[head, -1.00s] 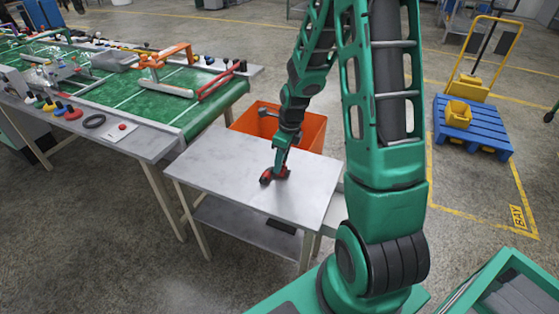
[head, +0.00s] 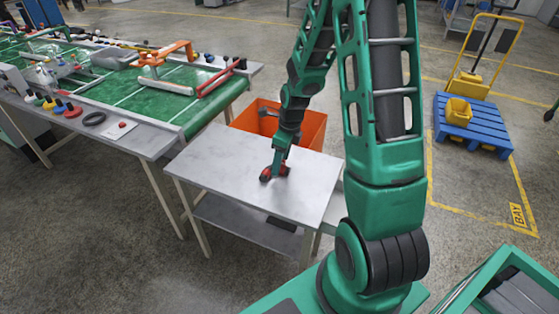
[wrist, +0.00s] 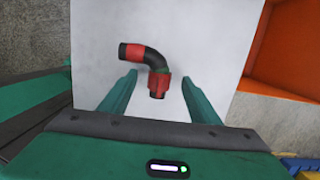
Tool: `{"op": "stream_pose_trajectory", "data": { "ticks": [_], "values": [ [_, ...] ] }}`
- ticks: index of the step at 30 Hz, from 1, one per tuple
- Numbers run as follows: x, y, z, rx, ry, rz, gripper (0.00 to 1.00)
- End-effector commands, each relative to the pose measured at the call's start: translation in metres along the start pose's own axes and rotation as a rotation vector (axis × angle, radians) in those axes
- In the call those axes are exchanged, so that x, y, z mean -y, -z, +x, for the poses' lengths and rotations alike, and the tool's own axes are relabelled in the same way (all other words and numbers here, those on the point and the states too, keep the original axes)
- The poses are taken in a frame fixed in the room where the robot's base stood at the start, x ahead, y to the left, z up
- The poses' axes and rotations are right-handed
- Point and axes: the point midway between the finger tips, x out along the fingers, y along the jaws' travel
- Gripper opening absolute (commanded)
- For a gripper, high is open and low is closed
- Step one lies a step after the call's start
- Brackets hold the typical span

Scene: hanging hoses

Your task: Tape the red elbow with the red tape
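The elbow (wrist: 142,53) is a bent black pipe piece with red bands, lying on the small grey table; in the head view it shows as a small red and black shape (head: 266,175). One red band is near its left end and a wider red part is at its lower end. My gripper (wrist: 158,77) is open above the table, one finger on each side of the elbow's lower end, with gaps visible on both sides. In the head view my gripper (head: 277,172) partly covers the elbow. A small red round item (head: 73,112) on the long bench may be the red tape; I cannot tell.
The small table (head: 225,170) is otherwise bare on top. An orange bin (head: 310,128) stands behind it. The long bench (head: 150,145) at left holds coloured rounds, a black ring (head: 93,119) and hoses. A blue pallet (head: 480,135) is at right.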

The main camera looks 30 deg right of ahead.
Motion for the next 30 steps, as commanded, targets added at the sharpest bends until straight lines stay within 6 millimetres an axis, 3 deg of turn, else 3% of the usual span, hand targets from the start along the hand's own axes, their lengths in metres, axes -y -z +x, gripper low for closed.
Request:
{"op": "stream_pose_trajectory", "data": {
  "ticks": [11, 24, 30],
  "values": [
    [0.001, -0.001, -0.011, 0.001, 0.001, 0.000, 0.57],
    [0.001, -0.001, -0.084, 0.001, 0.003, 0.000, 0.57],
    [0.001, -0.001, -0.103, 0.000, 0.001, 0.000, 0.57]
  ]
}}
